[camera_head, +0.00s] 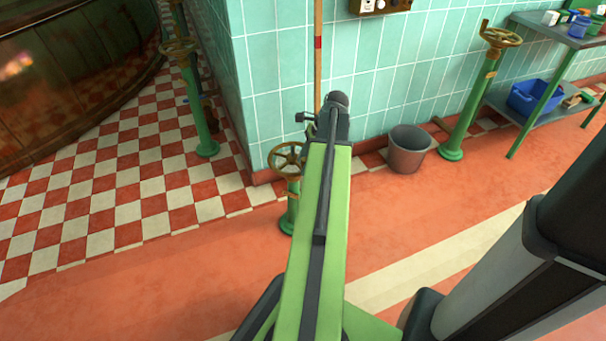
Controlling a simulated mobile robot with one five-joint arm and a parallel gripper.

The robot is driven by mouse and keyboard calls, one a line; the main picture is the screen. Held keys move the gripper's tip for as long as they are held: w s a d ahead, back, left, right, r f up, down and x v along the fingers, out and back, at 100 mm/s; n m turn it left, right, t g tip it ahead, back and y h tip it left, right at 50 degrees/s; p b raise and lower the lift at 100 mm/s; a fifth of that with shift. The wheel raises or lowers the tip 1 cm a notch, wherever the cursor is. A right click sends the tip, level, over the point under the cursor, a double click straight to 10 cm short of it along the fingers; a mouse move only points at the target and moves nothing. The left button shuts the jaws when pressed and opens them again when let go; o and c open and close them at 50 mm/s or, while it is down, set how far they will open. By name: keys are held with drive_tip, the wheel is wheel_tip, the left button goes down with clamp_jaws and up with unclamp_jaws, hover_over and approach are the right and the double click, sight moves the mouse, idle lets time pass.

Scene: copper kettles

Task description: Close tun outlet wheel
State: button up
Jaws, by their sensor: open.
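Three brass hand wheels stand on green posts. The nearest wheel (286,159) is just left of my arm, by the tiled wall corner, and my arm partly hides it. A second wheel (180,47) stands at the back left, close to a large dark brown vessel (70,70). A third wheel (500,37) is at the right. No label shows which one is the tun outlet wheel. My gripper (307,121) is open at the far end of my green arm, above and beyond the nearest wheel, apparently not touching it. The arm hides most of the gripper.
A grey bucket (408,150) stands on the floor by the wall, right of my arm. A metal shelf (555,40) with a blue bin (533,97) is at the right. A pole (318,50) leans along the tiled wall. The red floor (130,290) at front left is clear.

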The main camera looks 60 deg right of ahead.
drive_tip(key=c, duration=1)
clamp_jaws()
drive_tip(key=shift+w, duration=0.1)
idle(0.3)
